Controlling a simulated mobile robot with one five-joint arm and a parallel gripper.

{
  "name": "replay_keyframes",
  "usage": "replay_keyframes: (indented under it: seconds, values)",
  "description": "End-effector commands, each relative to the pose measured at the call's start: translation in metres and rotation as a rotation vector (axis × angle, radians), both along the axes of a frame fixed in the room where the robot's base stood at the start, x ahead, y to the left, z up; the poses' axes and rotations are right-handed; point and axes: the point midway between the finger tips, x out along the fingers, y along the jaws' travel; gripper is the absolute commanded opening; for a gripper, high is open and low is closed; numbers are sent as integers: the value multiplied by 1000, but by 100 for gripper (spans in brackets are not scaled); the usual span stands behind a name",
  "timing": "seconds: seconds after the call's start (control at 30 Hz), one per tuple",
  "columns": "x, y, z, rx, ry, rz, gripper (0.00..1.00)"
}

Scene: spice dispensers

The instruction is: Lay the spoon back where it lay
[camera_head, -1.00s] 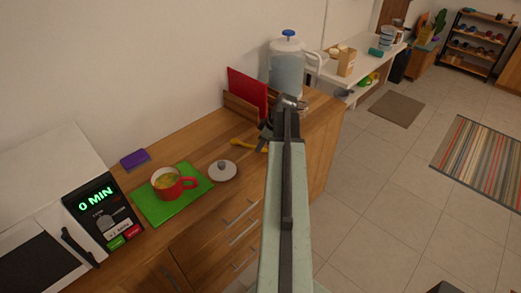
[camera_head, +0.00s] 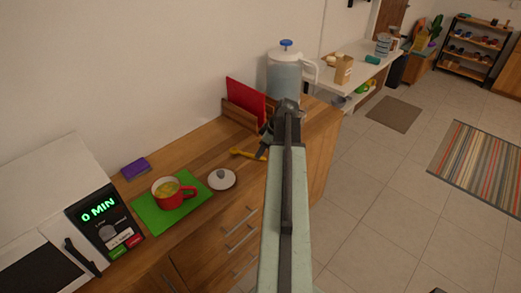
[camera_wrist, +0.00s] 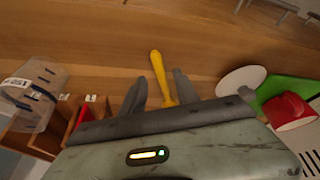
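The yellow spoon (camera_head: 248,154) lies on the wooden counter, left of my gripper (camera_head: 265,142) in the head view. In the wrist view the spoon (camera_wrist: 161,76) reaches between the two dark fingers of my gripper (camera_wrist: 158,84). The fingers stand apart, with a gap on both sides of the spoon's handle, so my gripper is open. The spoon's near end is hidden behind my gripper's body. My arm hides part of the counter in the head view.
Left of the spoon are a white lid (camera_head: 222,180), a red mug (camera_head: 166,199) on a green board (camera_head: 150,215), and a purple sponge (camera_head: 135,169). Behind stand a wooden rack (camera_head: 238,113) with a red board (camera_head: 246,98) and a water pitcher (camera_head: 284,76).

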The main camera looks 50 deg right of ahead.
Motion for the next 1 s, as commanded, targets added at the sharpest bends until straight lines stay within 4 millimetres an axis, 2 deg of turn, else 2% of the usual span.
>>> replay_keyframes:
  seconds: [0.03, 0.1, 0.3, 0.37, 0.47, 1.0]
  values:
    - [-4, -1, 20, 0, 0, -1, 37]
    - [-11, -3, 36, -1, 0, -1, 37]
    - [-28, -8, 78, 0, 0, -2, 37]
    - [-31, -10, 85, -1, 0, -1, 37]
    - [-35, -11, 90, -1, 0, -1, 37]
    - [-36, -12, 87, 0, 0, -2, 37]
